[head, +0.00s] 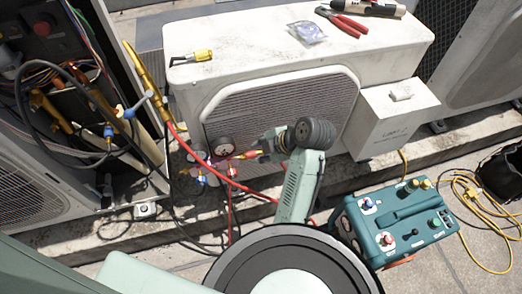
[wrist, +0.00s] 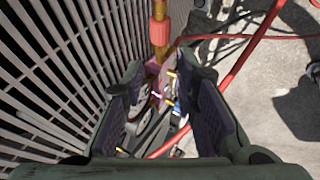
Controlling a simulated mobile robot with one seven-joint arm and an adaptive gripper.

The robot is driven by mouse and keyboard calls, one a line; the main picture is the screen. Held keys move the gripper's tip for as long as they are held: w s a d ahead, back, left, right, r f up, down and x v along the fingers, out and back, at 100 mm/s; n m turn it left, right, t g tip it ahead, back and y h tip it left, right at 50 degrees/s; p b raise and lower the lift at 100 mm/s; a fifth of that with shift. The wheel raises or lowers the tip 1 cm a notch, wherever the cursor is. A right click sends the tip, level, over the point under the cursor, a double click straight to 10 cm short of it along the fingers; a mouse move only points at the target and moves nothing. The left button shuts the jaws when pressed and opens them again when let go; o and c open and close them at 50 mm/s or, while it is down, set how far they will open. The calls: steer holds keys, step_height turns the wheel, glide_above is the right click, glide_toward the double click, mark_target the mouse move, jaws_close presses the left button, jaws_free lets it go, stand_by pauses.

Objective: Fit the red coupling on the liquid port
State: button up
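A red ribbed coupling (wrist: 159,33) on a brass stem shows at the top of the wrist view, just beyond my fingertips. My gripper (wrist: 163,80) has its two dark fingers spread wide, with a gap between them. In the head view my gripper (head: 262,149) is low in front of the middle condenser's grille, right of a round gauge (head: 222,146). A small red and brass piece (head: 247,155) shows close to its tip; I cannot tell if they touch. Brass fittings (wrist: 172,74) show between the fingers. I cannot clearly pick out the liquid port.
An open unit (head: 60,90) with cables stands left. A teal machine (head: 395,220) sits at right. Red hoses (head: 240,185) cross near my gripper.

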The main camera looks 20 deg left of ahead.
mark_target(246, 155)
steer(key=x, duration=0.8)
steer(key=shift+w+a+f+p, duration=0.15)
steer(key=shift+f+p, duration=0.1)
steer(key=shift+p, duration=0.15)
steer(key=shift+c, duration=0.2)
jaws_close()
